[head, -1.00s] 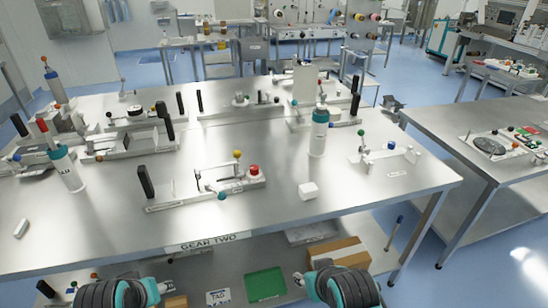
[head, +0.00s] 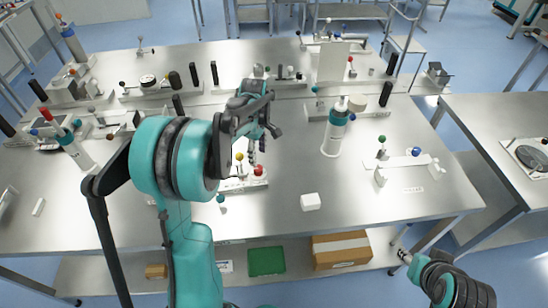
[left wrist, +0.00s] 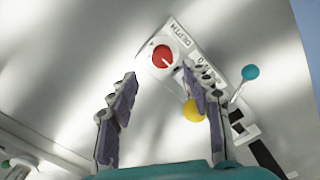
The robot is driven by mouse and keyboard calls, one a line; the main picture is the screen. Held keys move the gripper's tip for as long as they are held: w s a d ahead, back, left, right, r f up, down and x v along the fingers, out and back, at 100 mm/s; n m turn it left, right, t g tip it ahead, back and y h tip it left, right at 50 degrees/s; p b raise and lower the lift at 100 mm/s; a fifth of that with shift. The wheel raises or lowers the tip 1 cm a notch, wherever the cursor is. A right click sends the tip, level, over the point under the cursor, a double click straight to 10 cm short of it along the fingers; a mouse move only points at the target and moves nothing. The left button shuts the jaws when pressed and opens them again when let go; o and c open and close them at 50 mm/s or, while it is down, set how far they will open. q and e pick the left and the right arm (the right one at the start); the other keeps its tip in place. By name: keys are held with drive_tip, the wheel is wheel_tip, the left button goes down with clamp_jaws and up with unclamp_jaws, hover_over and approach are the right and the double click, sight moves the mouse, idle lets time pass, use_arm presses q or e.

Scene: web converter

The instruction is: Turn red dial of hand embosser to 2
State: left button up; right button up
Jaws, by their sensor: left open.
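The hand embosser (head: 235,186) lies on the steel table, partly hidden behind my left arm in the head view. Its red dial (head: 257,170) sits at the right end. In the left wrist view the red dial (left wrist: 162,56) has a pale line on it, on a white plate marked DEPTH; the scale numbers are too small to read. My left gripper (head: 256,148) is above the embosser, pointing down. In the left wrist view its fingers (left wrist: 158,75) are apart and empty, the dial just beyond and between the tips.
A yellow ball knob (left wrist: 193,110) shows beside the right finger, and a blue ball lever (left wrist: 250,72) stands farther right. A white block (head: 310,202) and a white bottle (head: 335,130) stand right of the embosser. The table front is mostly clear.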

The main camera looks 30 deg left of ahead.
sight(258, 168)
use_arm(q)
wheel_tip(258, 168, down, 6)
drive_tip(key=shift+s+r+b, duration=0.15)
drive_tip(key=shift+b, duration=0.55)
drive_tip(key=shift+f, duration=0.65)
clamp_jaws()
